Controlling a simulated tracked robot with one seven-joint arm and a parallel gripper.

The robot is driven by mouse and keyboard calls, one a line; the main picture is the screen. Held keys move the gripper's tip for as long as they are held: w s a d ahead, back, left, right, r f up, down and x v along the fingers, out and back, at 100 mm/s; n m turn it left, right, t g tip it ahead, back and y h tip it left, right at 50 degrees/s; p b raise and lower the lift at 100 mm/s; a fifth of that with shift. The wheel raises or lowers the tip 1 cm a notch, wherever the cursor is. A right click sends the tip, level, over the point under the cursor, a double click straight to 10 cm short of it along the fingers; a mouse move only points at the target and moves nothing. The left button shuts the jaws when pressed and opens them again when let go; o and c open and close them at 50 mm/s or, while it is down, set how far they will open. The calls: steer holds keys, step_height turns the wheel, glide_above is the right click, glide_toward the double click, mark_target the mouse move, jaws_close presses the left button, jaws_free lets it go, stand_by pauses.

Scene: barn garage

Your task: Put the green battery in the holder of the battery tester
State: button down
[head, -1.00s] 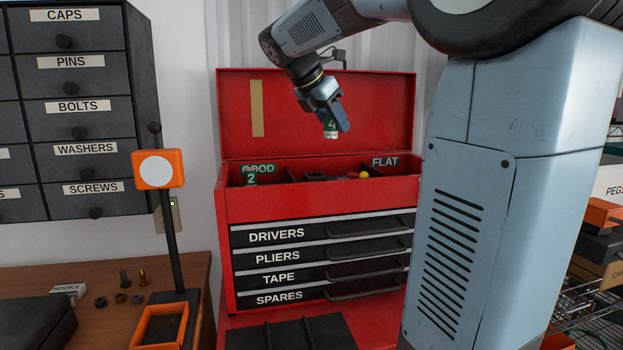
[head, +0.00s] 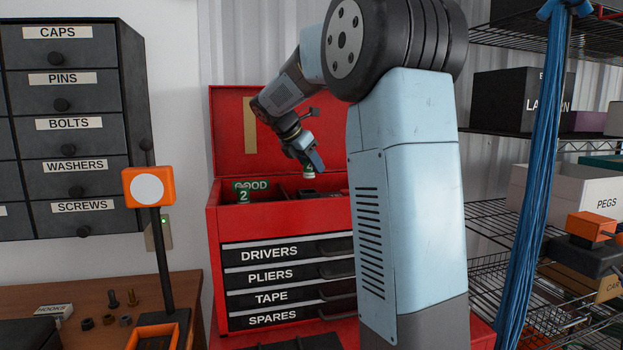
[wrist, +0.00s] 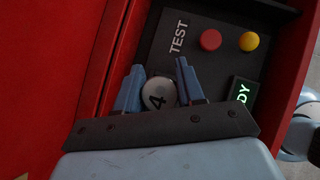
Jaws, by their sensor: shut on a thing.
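My gripper (head: 313,164) is shut on a green battery (head: 309,171) marked 4, held just above the open top tray of the red toolbox (head: 285,219). In the wrist view the battery's pale end (wrist: 158,95) sits between the two blue fingers (wrist: 160,88). The battery tester (wrist: 172,70) shows there as a dark panel marked TEST, with a red button (wrist: 211,39), a yellow button (wrist: 249,41) and a lit display (wrist: 242,93) ending in DY. Its holder is not visible, perhaps hidden behind the battery and gripper.
A green battery (head: 243,196) marked 2 stands by the GOOD label (head: 255,185) in the tray's left part. The toolbox lid (head: 232,130) stands open behind. An orange post-mounted sign (head: 149,188) is on the bench at left. Wire shelves (head: 490,130) stand at right.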

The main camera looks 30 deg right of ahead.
mark_target(311, 177)
steer(key=shift+w+d+f, duration=0.1)
steer(key=shift+w+f, duration=0.15)
steer(key=shift+f, duration=0.05)
steer(key=f, duration=0.3)
steer(key=shift+w, duration=0.25)
steer(key=shift+f, duration=0.3)
steer(key=shift+s+f, duration=0.1)
steer(key=shift+f, duration=0.55)
steer(key=c, duration=1)
jaws_free()
steer(key=shift+c, duration=0.2)
steer(key=o, duration=0.4)
steer(key=shift+f, duration=0.2)
steer(key=shift+c, duration=0.2)
steer(key=shift+r, duration=0.1)
